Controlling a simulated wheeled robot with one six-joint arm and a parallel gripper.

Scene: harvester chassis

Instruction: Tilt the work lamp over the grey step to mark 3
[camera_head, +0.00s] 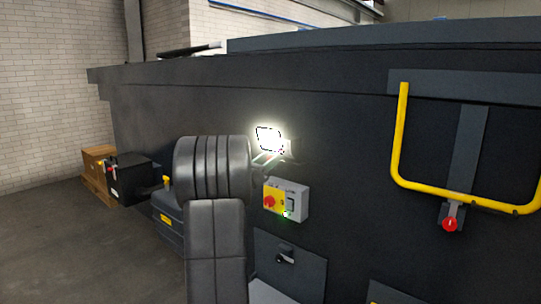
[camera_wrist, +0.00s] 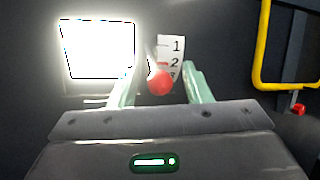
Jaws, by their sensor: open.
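The work lamp (camera_head: 268,138) is lit and glares white on the dark chassis wall, above the grey step (camera_head: 268,292). In the wrist view the lamp (camera_wrist: 97,48) is at the upper left. Beside it is a white scale plate (camera_wrist: 175,47) marked 1, 2 and 3, with the 3 partly hidden. A red ball knob (camera_wrist: 160,83) is in front of the plate's lower part. My gripper (camera_wrist: 157,78) is open, its pale green fingers on either side of the knob with gaps visible. In the head view my gripper (camera_head: 266,161) is just below the lamp, partly hidden by my arm.
A grey and yellow switch box (camera_head: 288,200) with a red knob is just below my gripper. A yellow rail (camera_head: 400,140) and a red-knobbed lever (camera_head: 450,223) are on the wall to the right. A black box (camera_head: 130,178) and a wooden crate (camera_head: 97,168) are at the left.

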